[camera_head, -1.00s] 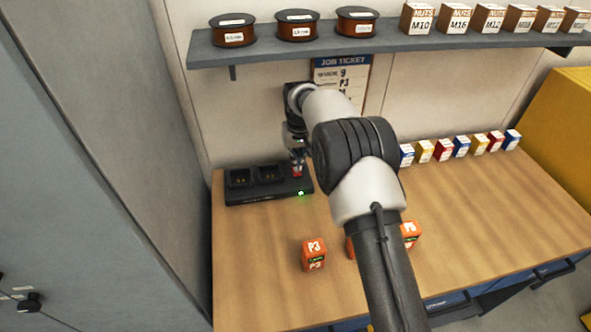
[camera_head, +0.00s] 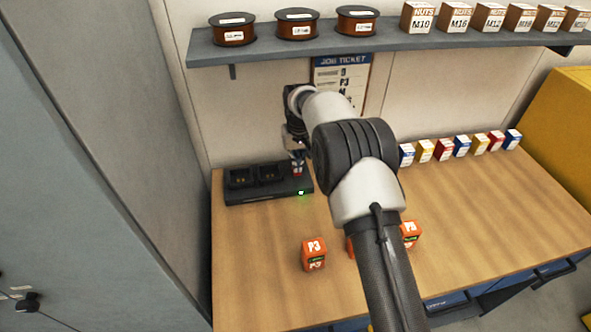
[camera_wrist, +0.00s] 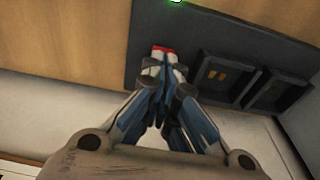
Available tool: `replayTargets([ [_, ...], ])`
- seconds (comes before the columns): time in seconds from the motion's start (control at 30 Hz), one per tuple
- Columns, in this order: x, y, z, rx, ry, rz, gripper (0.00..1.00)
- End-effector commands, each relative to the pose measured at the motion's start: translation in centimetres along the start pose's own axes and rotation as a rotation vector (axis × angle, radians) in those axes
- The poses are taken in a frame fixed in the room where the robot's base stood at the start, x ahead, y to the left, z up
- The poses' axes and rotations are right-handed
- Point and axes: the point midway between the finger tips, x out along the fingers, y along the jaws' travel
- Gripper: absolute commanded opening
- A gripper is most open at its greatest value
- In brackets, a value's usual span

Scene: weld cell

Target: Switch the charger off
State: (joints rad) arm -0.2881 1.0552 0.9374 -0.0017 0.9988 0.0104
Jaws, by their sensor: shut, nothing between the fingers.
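The charger (camera_head: 232,195) is a dark box at the back left of the bench, with two empty-looking bays and a lit green light (camera_head: 301,192) on its front. In the wrist view the charger (camera_wrist: 218,28) shows the same green light (camera_wrist: 174,1) at the top edge. A red switch (camera_wrist: 160,49) sits beside the bays. My gripper (camera_wrist: 163,62) is shut and empty, its tips at the red switch; I cannot tell whether they touch it. In the head view my gripper (camera_head: 298,168) points down over the charger's right end, hiding part of the switch.
Orange P3 blocks (camera_head: 314,254) stand on the bench (camera_head: 265,285), some partly behind my arm. Small coloured boxes (camera_head: 462,147) line the back right. A shelf (camera_head: 290,54) with spools and nut boxes runs above. A job ticket (camera_head: 343,75) hangs on the wall.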

Motion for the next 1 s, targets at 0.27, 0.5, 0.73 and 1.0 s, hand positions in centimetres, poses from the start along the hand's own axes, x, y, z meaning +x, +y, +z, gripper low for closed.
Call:
replayTargets([
  [0.27, 0.5, 0.0, 0.1, 0.000, -0.001, 0.000, 0.00],
  [0.5, 0.8, 0.0, 0.1, 0.000, -0.001, 0.000, 0.00],
  [0.73, 1.2, 0.0, 0.2, 0.000, -0.001, 0.000, 0.00],
  [1.0, 1.6, 0.0, 0.3, 0.000, -0.001, 0.000, 0.00],
])
